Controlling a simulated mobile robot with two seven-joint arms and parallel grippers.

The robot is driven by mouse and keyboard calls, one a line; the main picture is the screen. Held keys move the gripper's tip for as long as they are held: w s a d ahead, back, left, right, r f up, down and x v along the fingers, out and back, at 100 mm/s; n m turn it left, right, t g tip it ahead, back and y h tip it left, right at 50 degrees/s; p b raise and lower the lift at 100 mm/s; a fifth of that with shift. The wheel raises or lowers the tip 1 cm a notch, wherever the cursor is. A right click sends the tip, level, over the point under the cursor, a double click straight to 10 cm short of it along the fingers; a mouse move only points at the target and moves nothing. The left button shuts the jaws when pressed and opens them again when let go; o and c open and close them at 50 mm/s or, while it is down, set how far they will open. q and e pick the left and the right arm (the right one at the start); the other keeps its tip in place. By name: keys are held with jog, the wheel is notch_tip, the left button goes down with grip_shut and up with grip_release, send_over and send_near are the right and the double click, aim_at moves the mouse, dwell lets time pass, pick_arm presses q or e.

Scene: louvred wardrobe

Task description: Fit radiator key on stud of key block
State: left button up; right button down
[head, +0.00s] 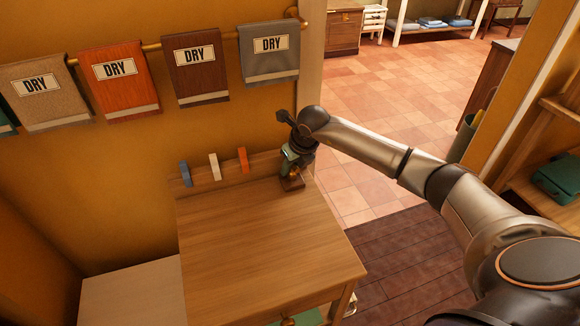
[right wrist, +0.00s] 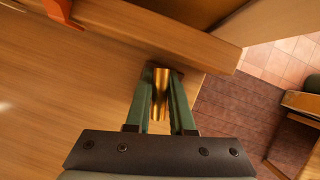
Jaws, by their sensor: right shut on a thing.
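My right gripper (head: 289,168) is at the far right corner of the wooden table, just over a small dark brown block, the key block (head: 292,184). In the right wrist view its two green fingers (right wrist: 160,95) are shut on the brass radiator key (right wrist: 160,88), which points away from the camera. The key's far end is close to the block, which is mostly hidden behind the key and fingers. The stud is not visible, so I cannot tell whether the key is around it. My left gripper is not in view.
The wooden table (head: 250,240) is otherwise clear. Its raised back board (head: 228,172) carries blue, white and orange clips. Above it, several towels marked DRY hang from a brass rail (head: 226,35). The table's right edge is close to the block.

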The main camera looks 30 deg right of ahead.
dwell(0.3)
jog(key=c, duration=0.7)
grip_release()
jog(key=shift+r, duration=0.1)
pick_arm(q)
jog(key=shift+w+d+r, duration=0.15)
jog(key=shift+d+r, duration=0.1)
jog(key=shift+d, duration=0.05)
pick_arm(e)
jog(key=v, duration=1.2)
jog(key=shift+s+r, duration=0.15)
jog(key=shift+r, duration=0.05)
